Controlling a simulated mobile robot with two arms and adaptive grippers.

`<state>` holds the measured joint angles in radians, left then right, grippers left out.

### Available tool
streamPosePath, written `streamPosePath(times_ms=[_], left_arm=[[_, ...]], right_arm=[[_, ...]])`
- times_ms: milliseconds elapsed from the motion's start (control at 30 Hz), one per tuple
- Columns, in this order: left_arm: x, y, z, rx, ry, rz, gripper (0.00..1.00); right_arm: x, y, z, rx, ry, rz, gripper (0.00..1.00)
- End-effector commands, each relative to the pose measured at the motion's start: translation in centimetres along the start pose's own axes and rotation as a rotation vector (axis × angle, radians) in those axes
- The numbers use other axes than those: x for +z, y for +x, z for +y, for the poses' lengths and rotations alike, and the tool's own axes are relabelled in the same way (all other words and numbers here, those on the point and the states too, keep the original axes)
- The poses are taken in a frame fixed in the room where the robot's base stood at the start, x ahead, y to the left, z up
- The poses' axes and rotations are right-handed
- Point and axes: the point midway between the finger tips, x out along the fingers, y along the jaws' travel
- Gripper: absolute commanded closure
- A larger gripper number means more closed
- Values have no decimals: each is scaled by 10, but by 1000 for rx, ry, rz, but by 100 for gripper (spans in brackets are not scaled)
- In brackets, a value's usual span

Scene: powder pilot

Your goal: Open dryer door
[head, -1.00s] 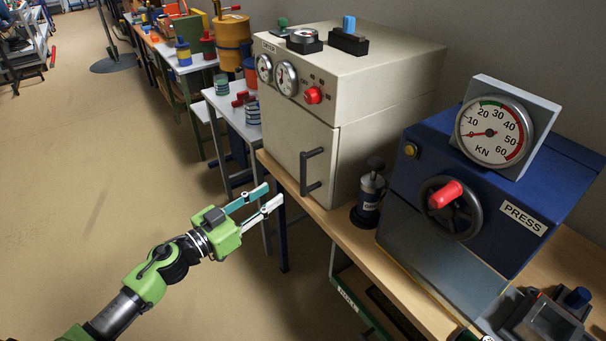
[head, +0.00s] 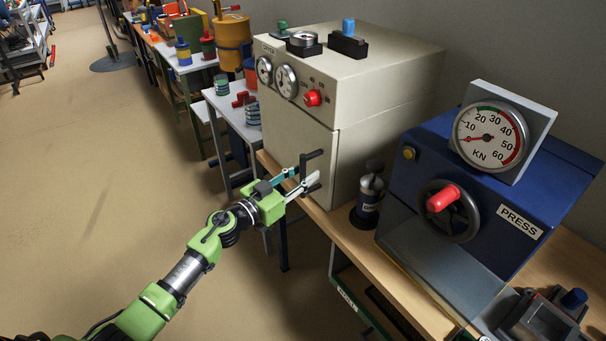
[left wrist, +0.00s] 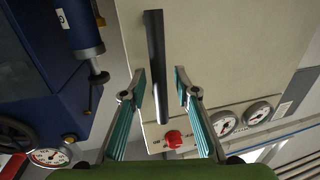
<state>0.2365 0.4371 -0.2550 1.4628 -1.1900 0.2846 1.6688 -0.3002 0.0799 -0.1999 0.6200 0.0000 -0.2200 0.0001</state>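The dryer (head: 385,105) is a cream box on the wooden bench, with its door (head: 285,125) shut at the front. The door carries a black bar handle (head: 313,155). My left gripper (head: 306,178) is at the handle, its fingers partly covering it in the head view. In the left wrist view, the handle (left wrist: 156,55) runs between the two spread teal fingers of my left gripper (left wrist: 160,84). A gap shows on each side of the bar, so the gripper is open around it. My right gripper is not in view.
A blue press (head: 480,190) with a dial gauge stands right of the dryer. A red knob (head: 312,98) sits above the door. The floor at left is clear.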

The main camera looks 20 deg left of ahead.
Motion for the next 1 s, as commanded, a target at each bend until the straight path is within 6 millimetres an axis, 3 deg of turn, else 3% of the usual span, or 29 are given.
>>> streamPosePath(times_ms=[167, 267, 667, 867, 1000], left_arm=[[0, 0, 0, 0, 0, 0, 74], [0, 0, 0, 0, 0, 0, 100], [2, -11, -5, 28, 3, -1, 100], [6, -42, -22, 118, 6, -4, 100], [7, -75, -42, 219, 7, -5, 100]], right_arm=[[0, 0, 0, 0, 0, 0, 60], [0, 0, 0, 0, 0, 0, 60], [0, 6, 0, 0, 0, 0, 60], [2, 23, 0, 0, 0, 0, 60], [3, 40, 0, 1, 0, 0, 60]])
